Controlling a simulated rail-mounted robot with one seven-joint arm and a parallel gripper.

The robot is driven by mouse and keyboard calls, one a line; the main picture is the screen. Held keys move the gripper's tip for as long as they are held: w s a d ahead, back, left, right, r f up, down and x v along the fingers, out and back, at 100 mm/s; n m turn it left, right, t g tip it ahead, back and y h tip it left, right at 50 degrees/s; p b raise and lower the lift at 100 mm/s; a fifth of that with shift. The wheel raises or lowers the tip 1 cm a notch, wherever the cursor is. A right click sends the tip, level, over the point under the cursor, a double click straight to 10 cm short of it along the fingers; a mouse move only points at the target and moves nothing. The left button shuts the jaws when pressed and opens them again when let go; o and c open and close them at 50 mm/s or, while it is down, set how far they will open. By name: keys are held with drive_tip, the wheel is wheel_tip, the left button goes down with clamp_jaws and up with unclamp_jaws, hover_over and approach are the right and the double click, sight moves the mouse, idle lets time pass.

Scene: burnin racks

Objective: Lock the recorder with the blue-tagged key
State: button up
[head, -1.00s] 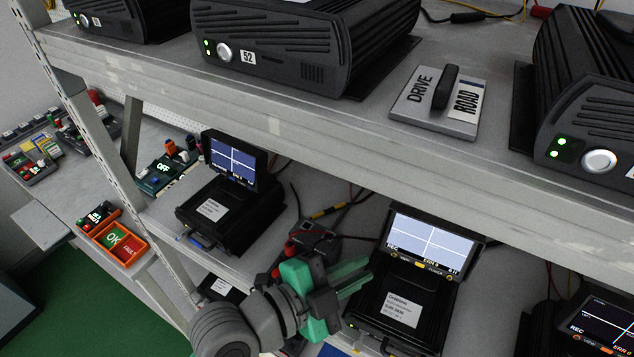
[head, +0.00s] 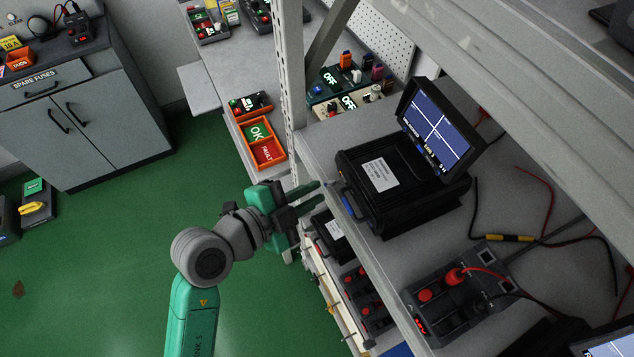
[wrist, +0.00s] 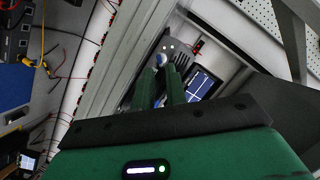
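A black recorder (head: 415,188) with a white label and a raised lit screen (head: 438,122) sits on the shelf, its front edge facing my gripper. A small blue item (head: 348,203) shows at its front; I cannot tell whether it is the key's tag. My gripper (head: 322,194) is just short of that front, its green fingers pointing at it. In the wrist view the fingers (wrist: 160,80) are a little apart, with a small blue-and-white round item (wrist: 160,60) just beyond the tips. I see nothing clearly held. The recorder's screen (wrist: 203,84) shows right of the fingers.
A shelf post (head: 290,90) stands close behind my gripper. The upper shelf beam (head: 490,60) runs above the recorder. An orange OK/FAULT tray (head: 241,143) lies to the left. A power box (head: 455,290) with red and black leads stands at lower right.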

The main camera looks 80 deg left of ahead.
sight(327, 185)
drive_tip(key=shift+x, duration=1.55)
clamp_jaws()
